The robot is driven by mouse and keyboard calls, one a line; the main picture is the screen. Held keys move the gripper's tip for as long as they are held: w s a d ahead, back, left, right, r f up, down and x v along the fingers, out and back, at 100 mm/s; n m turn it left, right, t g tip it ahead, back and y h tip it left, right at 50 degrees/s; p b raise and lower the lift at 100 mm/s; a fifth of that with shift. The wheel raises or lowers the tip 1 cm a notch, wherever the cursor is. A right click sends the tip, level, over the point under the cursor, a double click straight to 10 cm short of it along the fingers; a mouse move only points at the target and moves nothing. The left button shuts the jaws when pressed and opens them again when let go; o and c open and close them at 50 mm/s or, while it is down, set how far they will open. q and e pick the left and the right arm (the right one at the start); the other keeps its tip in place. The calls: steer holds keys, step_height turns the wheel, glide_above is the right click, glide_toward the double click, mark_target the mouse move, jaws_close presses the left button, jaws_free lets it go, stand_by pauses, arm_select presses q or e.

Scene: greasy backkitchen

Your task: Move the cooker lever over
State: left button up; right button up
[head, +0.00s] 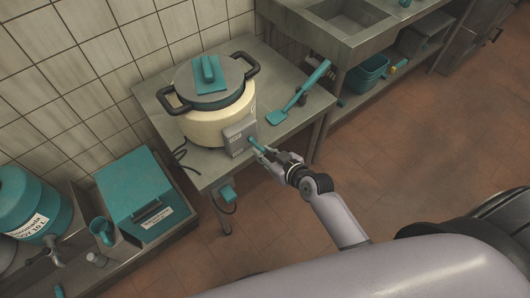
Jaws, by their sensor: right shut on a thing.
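The cooker (211,112) is a cream pot with a grey lid, a teal lid handle and two dark side handles. It stands on a metal table against the tiled wall. A grey control box (239,136) is on its front right. The small teal lever (255,142) sticks out from the box toward my gripper. My right gripper (263,152) is at the lever, shut on it, and its fingers hide part of it. The exact lever angle is too small to tell. My left gripper is not in view.
A teal spatula (299,95) lies on the table (205,165) right of the cooker. A metal sink (345,25) stands behind right. A teal box (140,190) and a teal drink dispenser (25,203) stand at the left. The tiled floor at right is clear.

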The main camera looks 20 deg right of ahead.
steer(key=shift+s+f, duration=0.1)
steer(key=shift+f, duration=0.15)
steer(key=shift+f+b, duration=0.55)
steer(key=shift+f, duration=0.2)
